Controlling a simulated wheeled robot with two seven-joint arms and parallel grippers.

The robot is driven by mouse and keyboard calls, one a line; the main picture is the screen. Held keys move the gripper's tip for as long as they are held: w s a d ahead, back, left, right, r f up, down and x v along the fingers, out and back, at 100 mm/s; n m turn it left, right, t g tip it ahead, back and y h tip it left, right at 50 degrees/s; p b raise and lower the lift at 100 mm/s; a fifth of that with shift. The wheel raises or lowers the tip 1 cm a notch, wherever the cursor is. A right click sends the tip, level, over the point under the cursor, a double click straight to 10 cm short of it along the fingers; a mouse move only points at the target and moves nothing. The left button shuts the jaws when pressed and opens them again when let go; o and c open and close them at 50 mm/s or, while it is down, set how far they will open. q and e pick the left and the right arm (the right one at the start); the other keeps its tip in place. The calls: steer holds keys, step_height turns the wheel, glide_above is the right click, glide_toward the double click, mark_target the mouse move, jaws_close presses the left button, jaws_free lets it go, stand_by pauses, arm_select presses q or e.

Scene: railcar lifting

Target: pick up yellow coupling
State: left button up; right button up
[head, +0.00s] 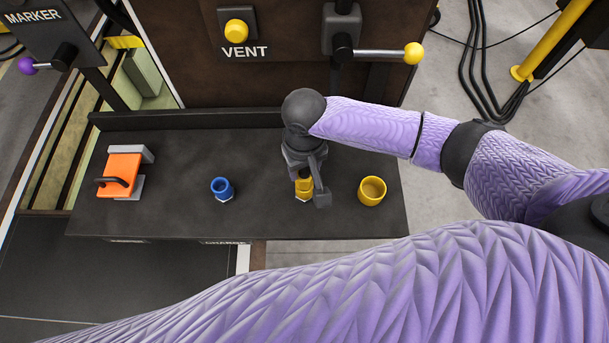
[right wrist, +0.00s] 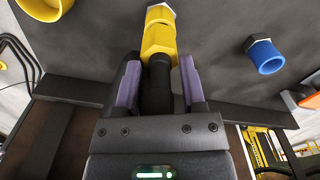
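The yellow coupling (head: 304,188) stands on the dark bench, right of its middle. In the right wrist view it shows as a yellow hex body (right wrist: 160,38) with a black stem (right wrist: 158,88) toward the gripper. My right gripper (head: 308,178) is above and around it, partly hiding it in the head view. Its two purple-padded fingers (right wrist: 158,80) stand on either side of the black stem, with a narrow gap visible on each side. The right gripper looks open. My left gripper is not in view.
A blue coupling (head: 222,188) stands left on the bench (head: 170,215), and a yellow cup (head: 372,191) stands close on the right. An orange block with a handle (head: 121,175) is at the far left. A VENT panel (head: 275,75) with a yellow-knobbed lever (head: 413,53) rises behind.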

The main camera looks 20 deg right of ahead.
steer(key=c, duration=0.5)
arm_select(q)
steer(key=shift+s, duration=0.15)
arm_select(e)
jaws_close()
steer(key=shift+r, duration=0.15)
